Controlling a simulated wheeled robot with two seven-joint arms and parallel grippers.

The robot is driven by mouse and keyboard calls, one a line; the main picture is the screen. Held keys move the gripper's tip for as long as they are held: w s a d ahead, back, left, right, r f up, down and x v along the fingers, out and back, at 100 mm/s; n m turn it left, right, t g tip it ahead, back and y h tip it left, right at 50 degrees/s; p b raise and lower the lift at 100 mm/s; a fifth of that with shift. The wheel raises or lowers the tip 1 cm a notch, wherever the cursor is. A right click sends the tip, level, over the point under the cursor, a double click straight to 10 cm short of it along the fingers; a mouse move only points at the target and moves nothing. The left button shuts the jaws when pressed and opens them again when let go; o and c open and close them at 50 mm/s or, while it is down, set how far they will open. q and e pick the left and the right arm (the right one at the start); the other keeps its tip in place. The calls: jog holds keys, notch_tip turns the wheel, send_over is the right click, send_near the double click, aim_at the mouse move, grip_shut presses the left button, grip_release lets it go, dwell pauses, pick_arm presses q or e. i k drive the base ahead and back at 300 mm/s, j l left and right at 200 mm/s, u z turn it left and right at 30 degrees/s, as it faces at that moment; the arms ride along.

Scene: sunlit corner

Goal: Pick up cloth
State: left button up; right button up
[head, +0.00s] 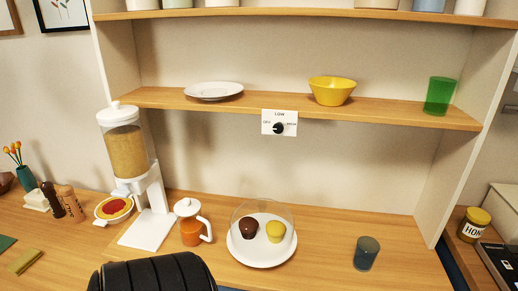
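A small flat olive-green piece (25,262) lies on the wooden counter at the lower left; it looks like folded cloth, but it is too small to be sure. A flat dark green piece (6,242) lies just behind it, cut off by the left edge, and could also be cloth. Neither of my grippers is in view.
A grain dispenser (128,150), a juice jug (190,222), a domed plate of muffins (262,252) and a dark cup (366,253) stand on the counter. A black ribbed shape (150,274) blocks the bottom edge. The shelf (290,104) overhangs.

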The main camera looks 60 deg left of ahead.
aim_at(18, 267)
jog(key=u, duration=3.75)
jog(key=i+j+z, duration=0.15)
jog(key=z, duration=0.3)
jog(key=i+j+z, duration=0.15)
jog(key=j+z, duration=0.25)
jog(key=i+j+z, duration=0.1)
jog(key=z, duration=0.35)
jog(key=j+z, duration=0.4)
